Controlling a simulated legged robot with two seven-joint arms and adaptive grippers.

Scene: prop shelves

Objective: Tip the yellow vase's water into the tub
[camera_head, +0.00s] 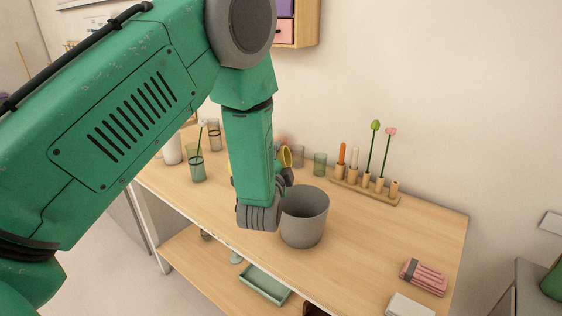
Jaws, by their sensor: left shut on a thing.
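The yellow vase (286,156) is mostly hidden behind my left arm. The grey tub (304,230) stands upright on the wooden table, just in front of the vase and right of my wrist. I cannot see any water or tell clearly how far the vase tilts. My right gripper is out of view.
Green glasses (197,171) and a white vase (172,150) stand at the table's left. A wooden holder (383,193) with candles and flowers stands at the back. Pink bundled cloths (424,276) lie at front right. The table (365,240) is clear right of the tub.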

